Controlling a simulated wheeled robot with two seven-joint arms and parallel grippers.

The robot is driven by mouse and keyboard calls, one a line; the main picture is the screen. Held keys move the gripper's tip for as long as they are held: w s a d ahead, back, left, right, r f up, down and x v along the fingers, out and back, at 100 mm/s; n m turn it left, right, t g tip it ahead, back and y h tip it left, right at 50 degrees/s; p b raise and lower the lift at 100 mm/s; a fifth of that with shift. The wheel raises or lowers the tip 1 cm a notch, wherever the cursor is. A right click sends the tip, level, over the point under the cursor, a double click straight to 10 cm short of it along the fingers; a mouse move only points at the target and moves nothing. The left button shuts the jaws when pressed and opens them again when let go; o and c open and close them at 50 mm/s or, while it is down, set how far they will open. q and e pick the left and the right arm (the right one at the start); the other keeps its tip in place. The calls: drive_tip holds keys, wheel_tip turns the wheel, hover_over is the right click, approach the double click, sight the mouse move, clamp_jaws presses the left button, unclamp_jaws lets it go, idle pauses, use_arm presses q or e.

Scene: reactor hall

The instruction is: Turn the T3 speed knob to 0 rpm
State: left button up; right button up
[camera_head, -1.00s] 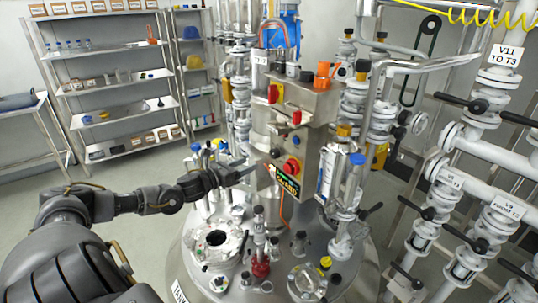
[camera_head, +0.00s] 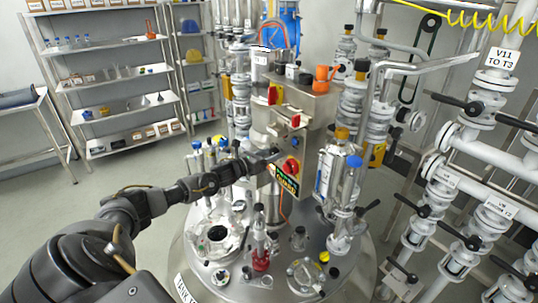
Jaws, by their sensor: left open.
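The grey metal control box (camera_head: 300,108) stands on top of the tank and faces left and toward me. Its front carries a red round button (camera_head: 291,166), a blue button (camera_head: 295,143) and a small display with green digits (camera_head: 286,184), too small to read. My left gripper (camera_head: 271,158) is at the left part of this front, left of the red button. It is open. The dark knob there is mostly hidden by the gripper; I cannot tell whether the fingers touch it. Its pointer and scale cannot be read. My right gripper is out of view.
The steel tank lid (camera_head: 232,283) below carries flanges, a red-based fitting (camera_head: 260,262) and several valves close under my arm. A steel pipe assembly with a blue cap (camera_head: 354,161) stands right of the box. White pipes labelled V11 (camera_head: 501,57) fill the right. Shelves (camera_head: 112,80) stand far left.

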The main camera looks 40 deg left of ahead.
use_arm(q)
drive_tip(key=c, duration=1)
